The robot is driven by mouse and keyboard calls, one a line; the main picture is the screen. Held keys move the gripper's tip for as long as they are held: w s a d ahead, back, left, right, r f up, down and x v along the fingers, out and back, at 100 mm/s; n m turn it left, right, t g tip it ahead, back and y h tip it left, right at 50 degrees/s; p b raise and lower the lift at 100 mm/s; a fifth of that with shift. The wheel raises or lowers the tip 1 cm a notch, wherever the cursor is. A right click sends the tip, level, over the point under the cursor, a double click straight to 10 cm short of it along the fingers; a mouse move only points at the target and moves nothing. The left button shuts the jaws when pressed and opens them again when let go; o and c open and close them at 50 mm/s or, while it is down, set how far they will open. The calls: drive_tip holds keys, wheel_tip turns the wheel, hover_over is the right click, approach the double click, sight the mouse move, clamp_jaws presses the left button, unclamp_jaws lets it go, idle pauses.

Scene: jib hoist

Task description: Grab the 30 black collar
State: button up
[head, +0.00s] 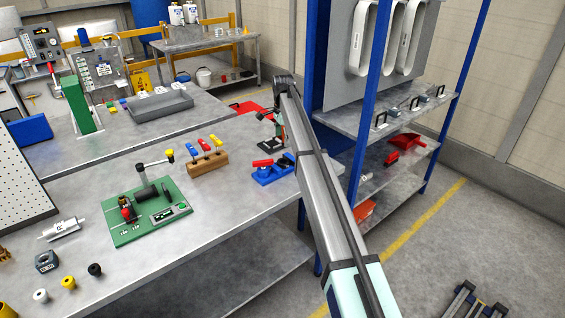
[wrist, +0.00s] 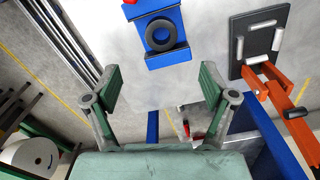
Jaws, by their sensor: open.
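A small black collar (head: 95,270) stands on the front left of the grey workbench in the head view, beside a yellow collar (head: 69,282) and a white collar (head: 40,296). Any number on it is too small to read. My gripper (wrist: 157,88) is open and empty in the wrist view, its green-padded fingers wide apart. A black ring (wrist: 167,35) on a blue block (wrist: 168,58) shows beyond the fingertips, apart from them; I cannot tell if it is a collar. In the head view my gripper is far from the black collar, toward the bench's right end.
A green board with a fixture (head: 147,212), a wooden block with coloured handles (head: 208,160) and a blue holder (head: 273,172) stand on the bench. Blue-posted shelving (head: 365,120) is at the right. An orange arm with a dark plate (wrist: 258,42) lies right in the wrist view.

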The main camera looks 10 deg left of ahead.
sight(283, 161)
wheel_tip(283, 161, down, 11)
drive_tip(key=p, duration=0.3)
drive_tip(key=shift+w+d+p, duration=0.1)
drive_tip(key=shift+p, duration=0.3)
drive_tip(key=shift+r, duration=0.1)
drive_tip(key=c, duration=1.4)
drive_tip(key=shift+c, duration=0.4)
drive_tip(key=shift+r, duration=0.15)
